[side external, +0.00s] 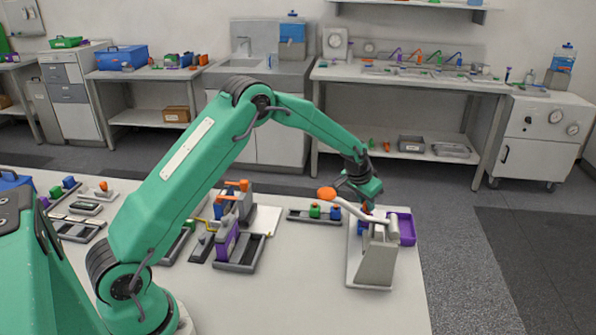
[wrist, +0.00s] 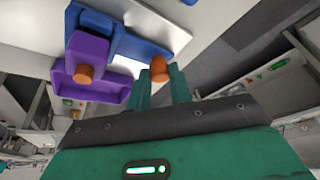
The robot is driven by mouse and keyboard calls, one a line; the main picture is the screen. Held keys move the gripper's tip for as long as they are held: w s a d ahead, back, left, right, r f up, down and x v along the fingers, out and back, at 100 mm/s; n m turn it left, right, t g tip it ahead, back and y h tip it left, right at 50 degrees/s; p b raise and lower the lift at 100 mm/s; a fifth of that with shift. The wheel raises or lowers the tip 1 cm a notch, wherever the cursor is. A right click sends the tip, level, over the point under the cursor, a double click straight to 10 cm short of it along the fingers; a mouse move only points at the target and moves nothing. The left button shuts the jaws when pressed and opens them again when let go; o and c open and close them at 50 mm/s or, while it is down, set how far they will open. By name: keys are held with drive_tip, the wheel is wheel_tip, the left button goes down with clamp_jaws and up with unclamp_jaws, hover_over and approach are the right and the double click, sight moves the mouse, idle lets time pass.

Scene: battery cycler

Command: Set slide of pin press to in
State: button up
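The pin press (side external: 376,262) appears to be the grey stand at the front right of the bench, with a white lever ending in an orange knob (side external: 327,193). My gripper (side external: 364,201) is over its back left side, pointing down. In the wrist view, my gripper's two teal fingers (wrist: 161,78) stand apart, with an orange peg (wrist: 160,66) at their tips, beside a blue part (wrist: 130,43). Contact with the peg cannot be told. A purple block (wrist: 88,53) with another orange peg (wrist: 84,74) is to the left. The slide's exact position is unclear.
A purple tray (side external: 407,229) sits at the press's right side. A rail with green and blue pieces (side external: 315,214) lies to the left. A purple fixture (side external: 228,240) stands further left. The bench front is clear.

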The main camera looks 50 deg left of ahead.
sight(365, 228)
clamp_jaws()
drive_tip(key=shift+s, duration=0.1)
drive_tip(key=s+d, duration=0.6)
drive_tip(key=shift+d, duration=0.15)
drive_tip(key=o, duration=0.7)
unclamp_jaws()
drive_tip(key=shift+c, duration=0.2)
